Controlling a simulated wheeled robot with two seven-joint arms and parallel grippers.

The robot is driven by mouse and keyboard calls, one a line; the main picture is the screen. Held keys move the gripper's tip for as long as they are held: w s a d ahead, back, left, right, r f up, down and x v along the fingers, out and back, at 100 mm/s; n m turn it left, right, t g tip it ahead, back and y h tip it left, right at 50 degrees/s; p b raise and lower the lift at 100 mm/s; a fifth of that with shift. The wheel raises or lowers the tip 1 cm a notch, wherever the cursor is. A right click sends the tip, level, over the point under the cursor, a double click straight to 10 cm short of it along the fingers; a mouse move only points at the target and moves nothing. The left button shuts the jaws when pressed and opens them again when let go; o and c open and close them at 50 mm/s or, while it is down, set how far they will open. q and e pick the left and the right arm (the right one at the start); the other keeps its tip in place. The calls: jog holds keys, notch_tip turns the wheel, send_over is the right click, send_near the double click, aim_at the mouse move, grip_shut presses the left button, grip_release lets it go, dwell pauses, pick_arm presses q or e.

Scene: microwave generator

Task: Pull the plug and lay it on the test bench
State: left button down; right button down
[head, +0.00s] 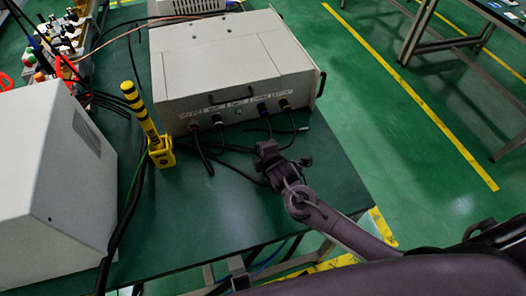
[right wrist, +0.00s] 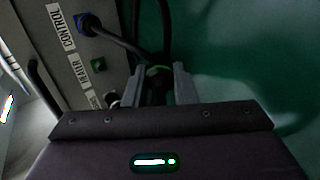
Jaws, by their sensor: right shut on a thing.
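The generator (head: 235,65) is a pale box with a row of sockets on its front panel. My right gripper (head: 272,158) is in front of that panel, low over the green test bench (head: 320,185). In the right wrist view my right gripper (right wrist: 160,88) is shut on a dark plug with a green ring (right wrist: 158,71). The plug is apart from the panel, where a green socket (right wrist: 97,65) shows empty. The gripper mostly hides the plug in the head view. I cannot tell whether the plug touches the bench. My left gripper is not in view.
A blue connector (right wrist: 87,23) with a black cable stays in the panel beside the empty socket. A yellow holder (head: 161,153) with a black-and-yellow rod stands to the left. A white box (head: 55,180) is at far left. The bench's front right is clear.

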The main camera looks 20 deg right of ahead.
jog(key=c, duration=1.1)
grip_release()
jog(key=shift+c, duration=0.2)
jog(key=shift+o, duration=0.2)
jog(key=shift+f, duration=0.1)
jog(key=shift+s+f, duration=0.25)
jog(key=v, duration=0.6)
jog(key=shift+r, duration=0.5)
jog(key=shift+s+r, duration=0.45)
jog(key=shift+r, duration=0.05)
